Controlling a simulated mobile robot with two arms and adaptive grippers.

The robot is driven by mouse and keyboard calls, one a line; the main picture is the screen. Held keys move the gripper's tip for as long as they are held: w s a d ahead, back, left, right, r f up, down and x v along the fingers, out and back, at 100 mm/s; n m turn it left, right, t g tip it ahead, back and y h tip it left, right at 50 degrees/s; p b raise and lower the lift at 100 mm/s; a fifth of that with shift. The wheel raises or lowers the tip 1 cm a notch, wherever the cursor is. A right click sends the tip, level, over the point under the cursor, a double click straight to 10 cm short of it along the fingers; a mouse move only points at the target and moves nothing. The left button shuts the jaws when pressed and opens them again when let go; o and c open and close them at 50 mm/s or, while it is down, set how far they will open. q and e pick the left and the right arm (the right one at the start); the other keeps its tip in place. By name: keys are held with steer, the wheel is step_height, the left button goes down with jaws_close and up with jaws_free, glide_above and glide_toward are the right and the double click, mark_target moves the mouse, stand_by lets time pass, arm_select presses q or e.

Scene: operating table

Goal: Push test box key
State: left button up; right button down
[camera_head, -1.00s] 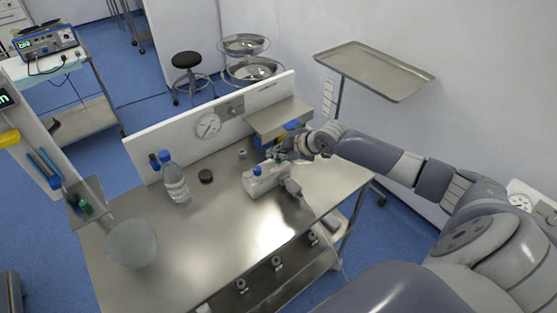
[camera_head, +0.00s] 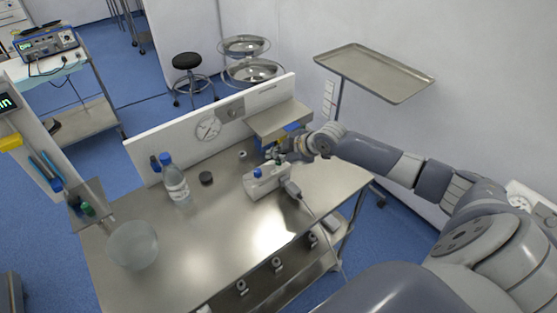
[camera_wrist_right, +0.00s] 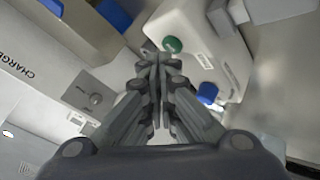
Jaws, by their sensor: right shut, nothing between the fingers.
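The test box is a small white box (camera_head: 262,184) on the steel table, with a blue key (camera_head: 257,172) and a green key (camera_head: 278,162) on top. The wrist view shows its white top (camera_wrist_right: 205,28), the round green key (camera_wrist_right: 173,44) and the blue key (camera_wrist_right: 207,93). My right gripper (camera_head: 279,157) is over the box's far end. In the right wrist view my right gripper (camera_wrist_right: 157,58) is shut and empty, its tips close beside the green key. I cannot tell whether they touch the box. My left gripper is not in view.
A plug and cable (camera_head: 292,188) leave the box's right side. A raised steel shelf (camera_head: 281,118) and a white panel (camera_head: 208,128) stand behind. A bottle (camera_head: 175,182), a black cap (camera_head: 206,178) and a clear bowl (camera_head: 132,245) are left. The table's front is clear.

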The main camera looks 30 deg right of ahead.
mark_target(277, 164)
steer(key=shift+r, duration=0.15)
step_height(277, 164, up, 6)
steer(key=p, duration=0.5)
steer(key=shift+a, duration=0.1)
stand_by(0.5)
